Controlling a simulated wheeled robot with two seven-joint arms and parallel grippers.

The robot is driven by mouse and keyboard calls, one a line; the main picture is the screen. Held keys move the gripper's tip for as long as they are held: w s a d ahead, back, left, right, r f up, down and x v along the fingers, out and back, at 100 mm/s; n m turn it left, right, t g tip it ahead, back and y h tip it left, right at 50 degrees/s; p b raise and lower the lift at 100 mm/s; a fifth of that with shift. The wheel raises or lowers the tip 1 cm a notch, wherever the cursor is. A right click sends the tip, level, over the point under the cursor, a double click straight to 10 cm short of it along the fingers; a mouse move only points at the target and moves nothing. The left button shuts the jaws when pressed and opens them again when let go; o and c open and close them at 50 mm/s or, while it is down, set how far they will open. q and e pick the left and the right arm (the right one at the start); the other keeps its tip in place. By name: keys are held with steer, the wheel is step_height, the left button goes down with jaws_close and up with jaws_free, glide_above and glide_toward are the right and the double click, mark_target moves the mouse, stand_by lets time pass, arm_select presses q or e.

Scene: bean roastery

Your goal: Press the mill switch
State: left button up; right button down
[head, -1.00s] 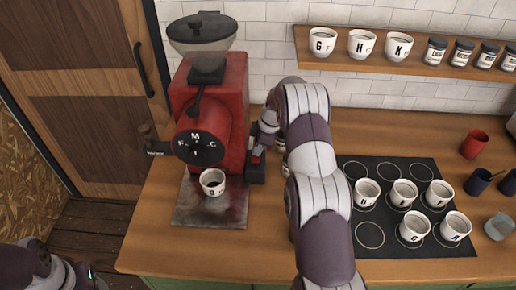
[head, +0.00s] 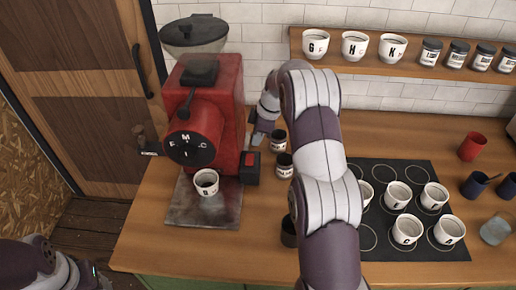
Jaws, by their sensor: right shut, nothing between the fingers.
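The red mill (head: 215,95) stands at the left of the counter, with a round black lettered dial on its front. The mill switch (head: 250,160) is a dark box with a red face, low on the mill's right side. My right gripper (head: 257,139) is shut and empty, just above and behind the switch beside the mill's right wall. The red face is uncovered; I cannot tell whether the fingertips touch the box. A white cup (head: 206,183) stands on the metal plate (head: 190,215) under the dial. Only part of my left arm shows at the lower left; its gripper is out of view.
Dark jars (head: 284,166) stand right of the switch, close to my right arm. A black mat (head: 400,180) with several lettered cups lies further right. A red cup (head: 472,147) and dark cups stand at the right. A shelf (head: 400,63) holds cups and jars.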

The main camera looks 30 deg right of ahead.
step_height(320, 180, up, 2)
step_height(320, 180, up, 5)
steer(key=p, duration=0.8)
glide_above(251, 156)
steer(key=s+d, duration=0.2)
steer(key=s, duration=0.1)
steer(key=p+x, duration=0.2)
steer(key=x, duration=0.2)
steer(key=d+p+x, duration=0.1)
steer(key=p+x, duration=0.1)
steer(key=x, duration=0.3)
steer(key=p+x, duration=0.2)
steer(key=x, duration=0.2)
steer(key=shift+s+d+f, duration=0.15)
steer(key=shift+d+f, duration=0.05)
steer(key=shift+f, duration=0.15)
steer(key=shift+d+f, duration=0.1)
steer(key=shift+f, duration=0.5)
arm_select(q)
step_height(251, 156, up, 13)
steer(key=shift+w+a, duration=0.35)
steer(key=shift+a, duration=0.05)
